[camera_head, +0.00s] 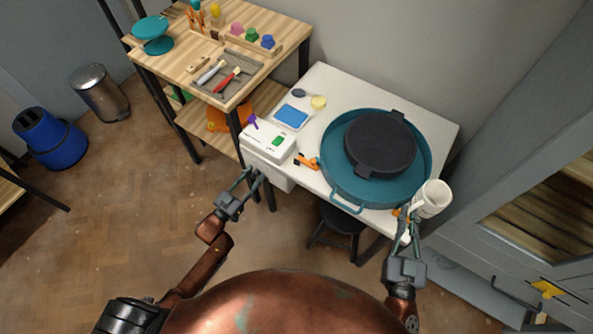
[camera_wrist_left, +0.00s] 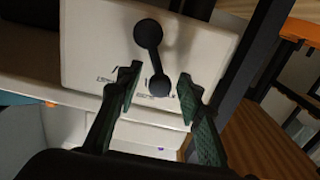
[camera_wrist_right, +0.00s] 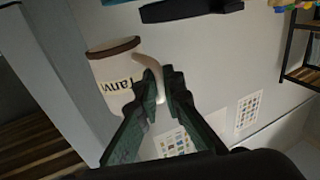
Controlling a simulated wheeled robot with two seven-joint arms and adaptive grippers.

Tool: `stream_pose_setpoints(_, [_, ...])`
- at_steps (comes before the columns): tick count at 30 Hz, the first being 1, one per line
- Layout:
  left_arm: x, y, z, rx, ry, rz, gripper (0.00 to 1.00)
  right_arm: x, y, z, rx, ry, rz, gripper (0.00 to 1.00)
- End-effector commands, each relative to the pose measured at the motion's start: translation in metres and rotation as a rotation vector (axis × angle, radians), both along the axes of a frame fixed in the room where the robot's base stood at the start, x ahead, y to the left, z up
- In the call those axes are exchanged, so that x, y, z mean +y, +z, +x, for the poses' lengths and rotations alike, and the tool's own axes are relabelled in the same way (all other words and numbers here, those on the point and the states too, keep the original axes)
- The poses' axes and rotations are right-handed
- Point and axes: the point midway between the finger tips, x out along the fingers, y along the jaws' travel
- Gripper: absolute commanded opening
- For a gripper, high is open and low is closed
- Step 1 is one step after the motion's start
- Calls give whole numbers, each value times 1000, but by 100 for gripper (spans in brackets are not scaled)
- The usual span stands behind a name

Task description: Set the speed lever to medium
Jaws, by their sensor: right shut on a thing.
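The speed lever (camera_wrist_left: 150,58) is a dark bar with a round knob at each end, on the front of a white control box (camera_wrist_left: 200,50). In the head view this box (camera_head: 268,146) stands at the table's left front corner. My left gripper (camera_wrist_left: 159,83) is open, its fingertips on either side of the lever's lower knob in the picture; I cannot tell whether they touch it. In the head view my left gripper (camera_head: 253,180) is close to the box front, and the lever is hidden. My right gripper (camera_wrist_right: 157,88) is shut on the handle of a white mug (camera_wrist_right: 115,77).
A teal basin (camera_head: 333,185) with a dark wheel head (camera_head: 380,143) fills the table's middle. An orange tool (camera_head: 307,161) lies between box and basin. The mug (camera_head: 433,197) is at the table's right front edge. A dark stool (camera_head: 340,220) stands beneath.

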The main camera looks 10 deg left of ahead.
Motion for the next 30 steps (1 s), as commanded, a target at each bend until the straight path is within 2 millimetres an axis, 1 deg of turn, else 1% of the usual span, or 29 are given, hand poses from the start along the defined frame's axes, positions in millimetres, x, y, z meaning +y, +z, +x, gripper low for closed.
stream_pose_setpoints(3, [0, 0, 0, 0, 0, 0, 34, 0, 1, 0, -2, 0, -1, 0])
stream_pose_setpoints(18, [0, 0, 0, 0, 1, 0, 0, 0, 1, 0, -2, 0, -1, 0])
stream_pose_setpoints(26, [1, 0, -1, -3, 2, 12, 0, 0, 2, 0, -3, 1, -1, 0])
stream_pose_setpoints(30, [-1, 2, -1, -17, 2, 50, 0, 0, 6, 0, -5, 1, -1, 0])
